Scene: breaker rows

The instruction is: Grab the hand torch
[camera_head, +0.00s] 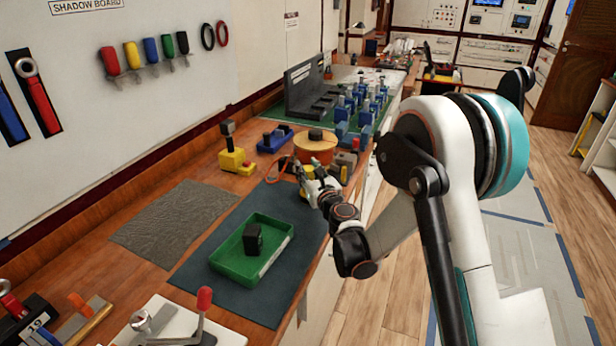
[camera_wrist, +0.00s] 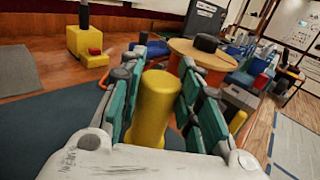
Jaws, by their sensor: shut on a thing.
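The hand torch appears to be the thick yellow cylinder (camera_wrist: 154,106) standing between my gripper's green-padded fingers in the wrist view. My gripper (camera_wrist: 160,90) is shut on it, with a finger on each side. In the head view my gripper (camera_head: 320,180) is over the far right part of the dark mat, in front of the round orange-and-tan drum. There, only a bit of yellow shows beside the fingers. The lower end of the cylinder is hidden, so I cannot tell whether it touches the mat.
The drum (camera_head: 316,147) stands just beyond my gripper, with an orange cable beside it. A yellow block device (camera_head: 236,161) is to the left. A green tray (camera_head: 269,273) holding a black block lies nearer. Blue parts (camera_head: 366,108) crowd the back right. The grey mat (camera_head: 175,222) is clear.

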